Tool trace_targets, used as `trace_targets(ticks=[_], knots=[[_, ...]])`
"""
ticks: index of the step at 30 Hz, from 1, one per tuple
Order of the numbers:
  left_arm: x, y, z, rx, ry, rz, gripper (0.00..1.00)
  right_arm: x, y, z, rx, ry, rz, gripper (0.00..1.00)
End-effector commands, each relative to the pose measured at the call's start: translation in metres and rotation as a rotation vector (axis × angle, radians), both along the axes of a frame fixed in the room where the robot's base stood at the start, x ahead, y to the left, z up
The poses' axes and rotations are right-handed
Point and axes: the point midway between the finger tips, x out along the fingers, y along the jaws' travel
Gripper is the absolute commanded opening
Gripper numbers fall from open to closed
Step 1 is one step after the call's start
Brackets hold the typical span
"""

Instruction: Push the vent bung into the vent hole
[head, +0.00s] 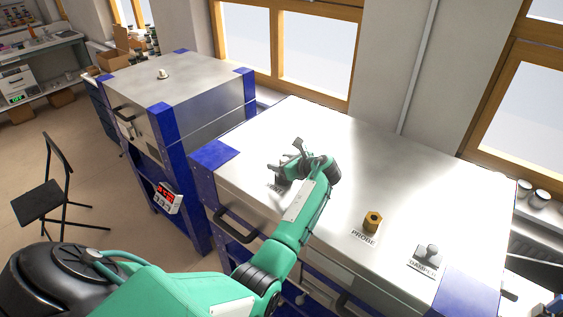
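The near kiln has a broad pale metal lid (400,180). My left gripper (287,158) is low over the lid's left part, beside a small label (275,187) that is partly covered and seems to read VENT. Small grey parts stick out at the gripper's end, but I cannot tell whether its fingers are apart or closed on something. I cannot make out the vent bung or the vent hole; the gripper and wrist cover that spot. My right gripper is not in view.
A brass hex fitting (372,221) stands by the PROBE label. A grey knob (432,251) stands on a labelled plate at the lid's front right. A second kiln (190,90) with a small plug (163,74) on top is behind left. The lid's back and right are clear.

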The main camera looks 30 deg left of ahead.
Motion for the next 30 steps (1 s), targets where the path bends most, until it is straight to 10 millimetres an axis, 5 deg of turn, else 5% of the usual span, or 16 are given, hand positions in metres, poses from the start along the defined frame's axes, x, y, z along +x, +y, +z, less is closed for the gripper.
trace_targets(ticks=[11, 24, 30], knots=[[-0.001, -0.011, 0.002, -0.001, -0.003, -0.002, 0.55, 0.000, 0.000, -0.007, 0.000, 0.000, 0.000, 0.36], [-0.017, -0.096, 0.037, -0.003, -0.005, -0.002, 0.55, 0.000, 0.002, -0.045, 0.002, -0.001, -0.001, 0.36], [-0.021, -0.119, 0.049, -0.001, -0.002, -0.001, 0.55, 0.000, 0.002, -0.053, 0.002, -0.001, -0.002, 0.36]])
